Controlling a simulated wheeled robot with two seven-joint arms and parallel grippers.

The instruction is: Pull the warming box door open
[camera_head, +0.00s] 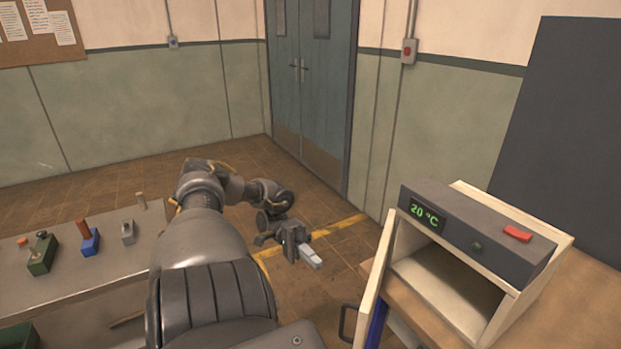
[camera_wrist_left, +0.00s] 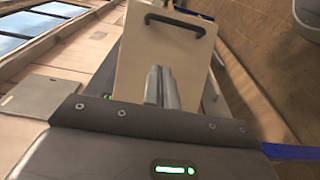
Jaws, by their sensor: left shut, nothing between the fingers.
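The warming box (camera_head: 480,238) stands at the right in the head view, with a dark top panel reading 20 °C. Its cream door (camera_head: 374,285) is swung open on the left side, and the front opening shows an empty-looking cavity. The dark door handle (camera_head: 347,322) is on the door's outer face. My left gripper (camera_head: 316,262) is shut and empty, left of the door and apart from the handle. In the left wrist view the closed fingers (camera_wrist_left: 162,88) point toward the door panel (camera_wrist_left: 140,60), with the handle (camera_wrist_left: 175,24) beyond them. My right gripper is not in view.
A wooden surface (camera_head: 585,300) supports the warming box. A blue item (camera_head: 376,326) shows beside the door's lower part. Open floor lies behind my left arm, before the double doors (camera_head: 310,85).

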